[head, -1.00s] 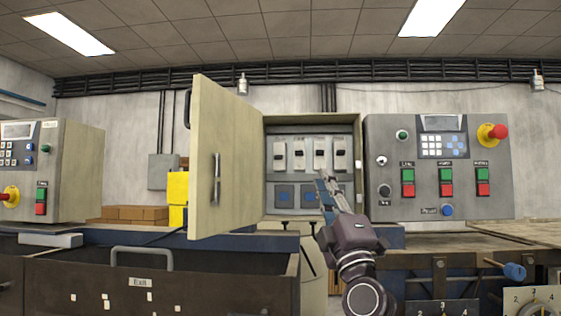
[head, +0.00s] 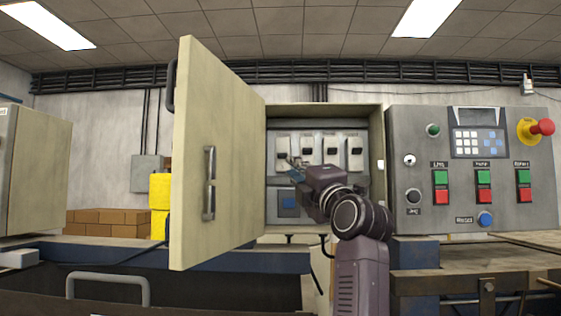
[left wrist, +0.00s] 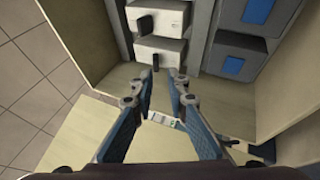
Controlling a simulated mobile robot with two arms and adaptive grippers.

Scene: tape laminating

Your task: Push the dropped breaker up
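Several white breakers with dark levers sit in a row inside the open breaker box (head: 375,135). The leftmost breaker (head: 282,144) also shows in the left wrist view (left wrist: 168,48), where its lever appears slightly lower than the lever of the neighbouring breaker (left wrist: 160,14); that view is turned sideways. My left gripper (head: 292,164) reaches into the box opening, just below the left breakers. In the left wrist view my left gripper (left wrist: 158,90) has its fingers apart with nothing between them, close in front of the leftmost breaker. Contact cannot be seen. My right gripper is out of view.
The open box door (head: 215,150) stands to the left of my gripper. Blue-fronted modules (head: 287,202) lie below the breakers. A control panel (head: 455,200) with buttons and a red emergency knob (head: 541,128) is to the right.

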